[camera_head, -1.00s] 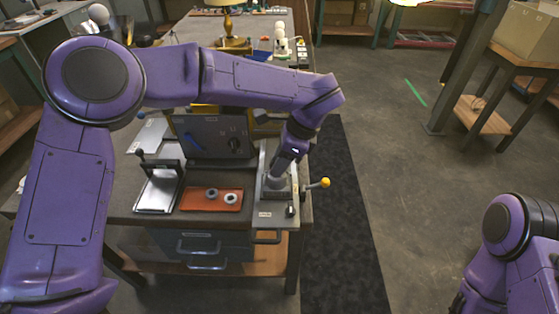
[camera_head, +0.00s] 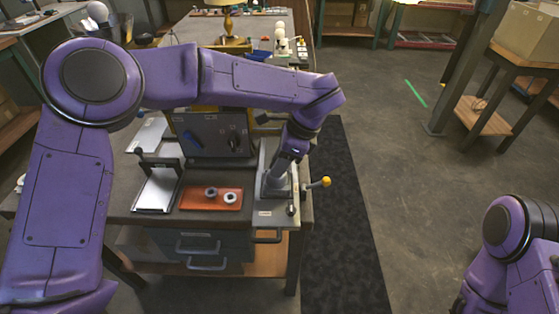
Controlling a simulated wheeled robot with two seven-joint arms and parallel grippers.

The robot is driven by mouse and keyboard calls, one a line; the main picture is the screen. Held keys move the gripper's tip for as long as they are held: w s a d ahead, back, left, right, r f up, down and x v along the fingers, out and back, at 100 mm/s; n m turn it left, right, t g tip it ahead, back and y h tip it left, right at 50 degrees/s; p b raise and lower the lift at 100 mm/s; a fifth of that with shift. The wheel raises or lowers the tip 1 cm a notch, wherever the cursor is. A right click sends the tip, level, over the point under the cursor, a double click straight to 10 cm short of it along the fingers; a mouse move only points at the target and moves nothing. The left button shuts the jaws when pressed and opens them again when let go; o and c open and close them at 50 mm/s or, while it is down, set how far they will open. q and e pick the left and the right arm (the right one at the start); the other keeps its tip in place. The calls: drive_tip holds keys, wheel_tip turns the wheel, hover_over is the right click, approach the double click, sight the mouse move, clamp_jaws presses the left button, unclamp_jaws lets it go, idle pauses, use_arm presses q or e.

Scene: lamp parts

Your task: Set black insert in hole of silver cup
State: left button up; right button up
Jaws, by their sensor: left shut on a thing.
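My left gripper (camera_head: 276,187) reaches down over the grey fixture plate (camera_head: 265,215) at the right front of the bench. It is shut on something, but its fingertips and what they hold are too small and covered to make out. A dark ring-like part (camera_head: 211,192) and a pale ring-like part (camera_head: 230,198) lie side by side on the orange tray (camera_head: 190,204), left of the gripper. I cannot tell for sure which part is the black insert or the silver cup. Only my right arm shows at the lower right; its gripper is outside the picture.
A yellow-knobbed lever (camera_head: 325,181) sticks out right of the fixture. A dark panel box (camera_head: 215,135) stands behind the tray. A metal plate with a black handle (camera_head: 158,190) lies left of it. Open floor is to the right.

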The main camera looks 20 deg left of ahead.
use_arm(q)
drive_tip(key=shift+f, duration=0.3)
drive_tip(key=shift+r+b, duration=0.25)
drive_tip(key=shift+b, duration=0.1)
drive_tip(key=shift+f+b, duration=0.25)
drive_tip(key=shift+b, duration=0.1)
drive_tip(key=shift+r, duration=0.25)
idle(0.5)
drive_tip(key=shift+f+b, duration=0.25)
drive_tip(key=shift+b, duration=0.15)
drive_tip(key=shift+r, duration=0.25)
drive_tip(key=shift+f+b, duration=0.25)
drive_tip(key=shift+b, duration=0.1)
idle(0.4)
drive_tip(key=shift+r, duration=0.25)
drive_tip(key=shift+f+b, duration=0.25)
drive_tip(key=shift+b, duration=0.15)
idle(0.4)
